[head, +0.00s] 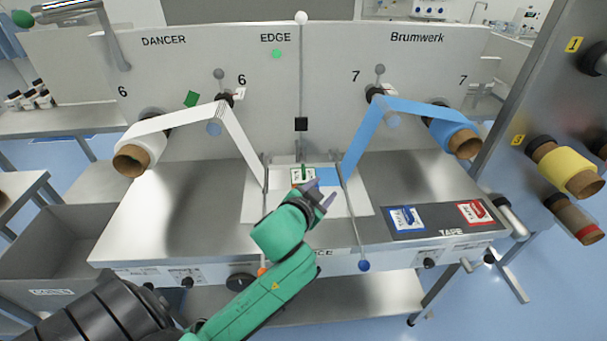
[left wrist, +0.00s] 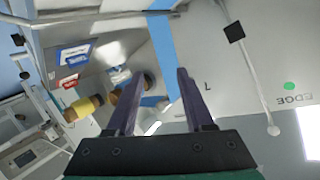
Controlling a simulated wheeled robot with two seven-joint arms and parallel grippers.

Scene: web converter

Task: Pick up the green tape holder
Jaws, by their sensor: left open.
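The green tape holder (head: 303,173) appears as a small white-labelled piece with a green upright part. It sits at the middle of the machine's table, beside a blue patch of web. My left gripper (head: 322,194) is open and empty, just in front and to the right of the holder in the head view; the gap between them is hard to judge. In the left wrist view my open left gripper (left wrist: 160,74) has nothing between its fingers, and I cannot make out the green holder there. My right gripper is not in view.
A blue tape holder (head: 406,218) and a red one (head: 475,212) lie on the dark TAPE mat (head: 440,226). A white web (head: 240,147) and a blue web (head: 362,137) slope down on either side. Thin rods flank the middle. The table's left part is clear.

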